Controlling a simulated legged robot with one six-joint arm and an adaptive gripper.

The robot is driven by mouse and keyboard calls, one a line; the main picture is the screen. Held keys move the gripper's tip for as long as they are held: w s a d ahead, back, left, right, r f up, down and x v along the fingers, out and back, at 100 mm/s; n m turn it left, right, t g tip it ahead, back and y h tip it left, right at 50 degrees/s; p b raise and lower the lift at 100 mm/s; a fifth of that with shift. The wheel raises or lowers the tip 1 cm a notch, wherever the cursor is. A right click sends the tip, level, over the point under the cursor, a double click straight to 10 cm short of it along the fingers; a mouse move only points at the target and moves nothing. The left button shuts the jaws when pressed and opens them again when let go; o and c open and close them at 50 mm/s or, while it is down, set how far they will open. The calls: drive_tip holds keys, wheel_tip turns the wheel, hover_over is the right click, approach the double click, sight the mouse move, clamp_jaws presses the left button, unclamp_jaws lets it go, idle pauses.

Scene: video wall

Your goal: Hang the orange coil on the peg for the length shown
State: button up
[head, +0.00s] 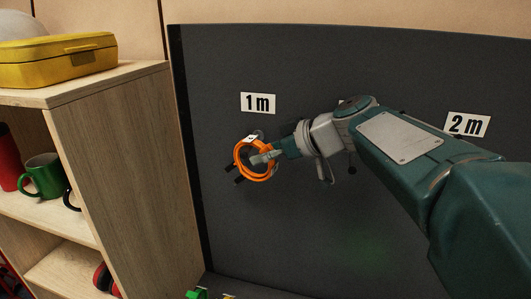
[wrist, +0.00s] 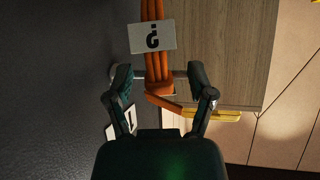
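The orange coil (head: 240,160) is a ring below the 1 m label (head: 258,103) on the dark panel. A white tag (wrist: 152,36) is on it, with a mark like an upturned question mark. In the wrist view the coil's strands (wrist: 154,68) lie between my fingers, with gaps at both sides. My gripper (head: 262,158) is at the coil, its fingers spread apart, as the wrist view shows (wrist: 160,88). A pale peg-like rod (wrist: 182,73) stands out from the panel and crosses the coil there; I cannot tell whether it passes through the ring.
The 2 m label (head: 468,124) is on the panel at right, partly beside my arm. A wooden shelf (head: 120,150) stands close at left, holding a yellow case (head: 60,62) and a green mug (head: 42,178). The panel (head: 280,235) below the coil is clear.

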drive_tip(key=v, duration=1.2)
drive_tip(key=s+d+f+m+h, duration=0.1)
drive_tip(key=s+f+m+h, duration=0.4)
drive_tip(key=s+f, duration=0.3)
drive_tip(key=s+d+f+m+g+h, duration=0.1)
drive_tip(key=s+f+m+h, duration=0.4)
drive_tip(key=s+f, duration=0.4)
wheel_tip(320, 180, down, 5)
drive_tip(key=shift+s+d+f+m, duration=0.15)
drive_tip(key=shift+s+d+m, duration=0.1)
drive_tip(key=shift+d+m, duration=0.25)
drive_tip(key=shift+a, duration=0.15)
idle(0.9)
